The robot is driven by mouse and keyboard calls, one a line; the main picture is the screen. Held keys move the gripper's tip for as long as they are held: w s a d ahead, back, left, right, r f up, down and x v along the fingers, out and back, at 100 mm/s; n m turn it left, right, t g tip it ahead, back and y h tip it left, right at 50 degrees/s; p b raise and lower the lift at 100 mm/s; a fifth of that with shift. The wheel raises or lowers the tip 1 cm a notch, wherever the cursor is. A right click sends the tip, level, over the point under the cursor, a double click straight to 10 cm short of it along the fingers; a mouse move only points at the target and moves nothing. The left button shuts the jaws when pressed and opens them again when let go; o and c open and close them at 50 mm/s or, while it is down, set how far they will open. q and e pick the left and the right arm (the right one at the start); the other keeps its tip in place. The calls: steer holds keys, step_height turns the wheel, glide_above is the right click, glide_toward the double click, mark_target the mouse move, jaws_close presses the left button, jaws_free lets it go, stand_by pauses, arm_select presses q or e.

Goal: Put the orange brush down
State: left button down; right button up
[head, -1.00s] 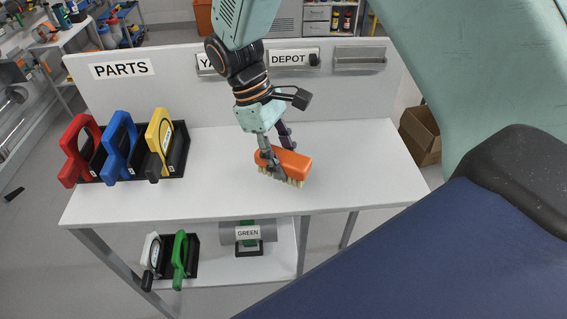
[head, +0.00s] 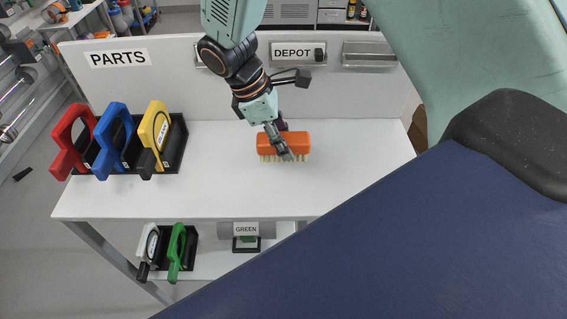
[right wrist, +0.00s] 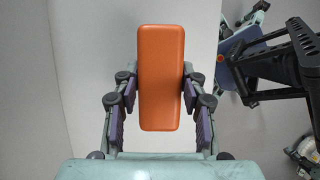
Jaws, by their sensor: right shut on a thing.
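The orange brush (head: 296,143) has an orange block back and pale bristles that point down. In the head view it is at the right-middle part of the white table (head: 225,190), at or just above its top; I cannot tell whether the bristles touch. My right gripper (head: 284,150) comes from above and is shut on the brush. In the right wrist view the brush's orange back (right wrist: 161,75) lies between the two fingers of the gripper (right wrist: 161,92). My left gripper is not in view.
White (head: 149,250) and green (head: 177,252) ones are on the lower shelf. A back panel carries PARTS and DEPOT signs. The table's middle and right are clear.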

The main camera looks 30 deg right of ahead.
mark_target(265, 135)
steer(key=f, duration=0.3)
steer(key=d+f, duration=0.1)
steer(key=shift+w+f, duration=0.15)
steer(key=shift+w, duration=0.1)
steer(key=shift+s+a+f+b, duration=0.1)
steer(key=shift+a+f+b, duration=0.1)
steer(key=shift+f, duration=0.3)
steer(key=shift+s+a+f+b, duration=0.1)
steer(key=shift+f+b, duration=0.1)
steer(key=shift+f, duration=0.3)
steer(key=shift+a+f, duration=0.15)
steer(key=shift+f, duration=0.05)
steer(key=shift+w+d+f, duration=0.2)
steer(key=shift+w+d, duration=0.05)
steer(key=shift+d, duration=0.05)
steer(key=o, duration=1)
steer(key=shift+s+a+r, duration=0.15)
steer(key=shift+s+a, duration=0.1)
steer(key=shift+w+d, duration=0.2)
steer(key=p+v, duration=0.1)
steer(key=v, duration=0.9)
steer(key=shift+r+p, duration=0.25)
steer(key=shift+p, duration=0.05)
steer(key=shift+v, duration=0.8)
steer(key=shift+a+f, duration=0.1)
